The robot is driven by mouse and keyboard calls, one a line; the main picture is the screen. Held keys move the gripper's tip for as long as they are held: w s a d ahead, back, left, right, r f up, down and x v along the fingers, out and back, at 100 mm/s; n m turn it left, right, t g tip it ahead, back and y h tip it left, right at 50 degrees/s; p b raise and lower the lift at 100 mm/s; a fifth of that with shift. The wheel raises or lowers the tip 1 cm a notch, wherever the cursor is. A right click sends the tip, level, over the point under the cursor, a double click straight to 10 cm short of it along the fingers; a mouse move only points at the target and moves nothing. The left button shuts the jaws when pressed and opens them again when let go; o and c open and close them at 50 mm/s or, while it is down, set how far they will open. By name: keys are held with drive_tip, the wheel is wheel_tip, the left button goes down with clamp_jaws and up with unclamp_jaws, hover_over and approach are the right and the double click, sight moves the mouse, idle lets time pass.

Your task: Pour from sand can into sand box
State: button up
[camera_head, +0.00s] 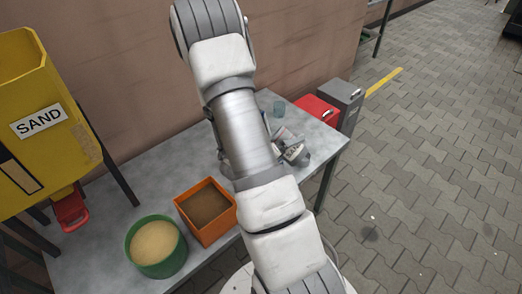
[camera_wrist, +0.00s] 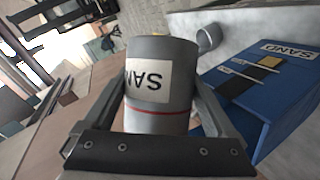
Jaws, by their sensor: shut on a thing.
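The grey sand can (camera_wrist: 160,115) has a white SAND label, upside down in the wrist view, and a red line. My gripper (camera_wrist: 163,88) is shut on it, one finger along each side. A little yellowish colour shows at the can's far rim; its contents are mostly hidden. A blue box (camera_wrist: 265,105) labelled SAND, with a scale strip on its face, is to the right of the can and apart from it. In the head view, a yellow box (camera_head: 62,90) labelled SAND stands at the left. My gripper and the can do not show there.
A grey table (camera_head: 110,255) bears a green tub (camera_head: 133,253) of sand and an orange box (camera_head: 215,237) with brown contents. Small items lie beyond my arm. A red box (camera_head: 315,110) and a grey box (camera_head: 345,100) stand behind. Paved floor at right is open.

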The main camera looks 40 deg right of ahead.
drive_tip(key=shift+w+f+n+g+h, duration=0.1)
drive_tip(key=shift+f+n+g+h, duration=0.2)
drive_tip(key=shift+n+g+h, duration=0.35)
idle(3.0)
drive_tip(key=shift+w+a+r+n+g+p, duration=0.15)
drive_tip(key=shift+w+a+r+n+p, duration=0.2)
drive_tip(key=shift+p, duration=0.4)
drive_tip(key=shift+w+r+n+g+p, duration=0.15)
drive_tip(key=shift+w+n+p, duration=0.25)
drive_tip(key=shift+p, duration=0.35)
idle(0.8)
drive_tip(key=shift+w+r+n+h+p, duration=0.2)
drive_tip(key=shift+r+n+h+p, duration=0.2)
drive_tip(key=shift+p, duration=0.4)
idle(1.2)
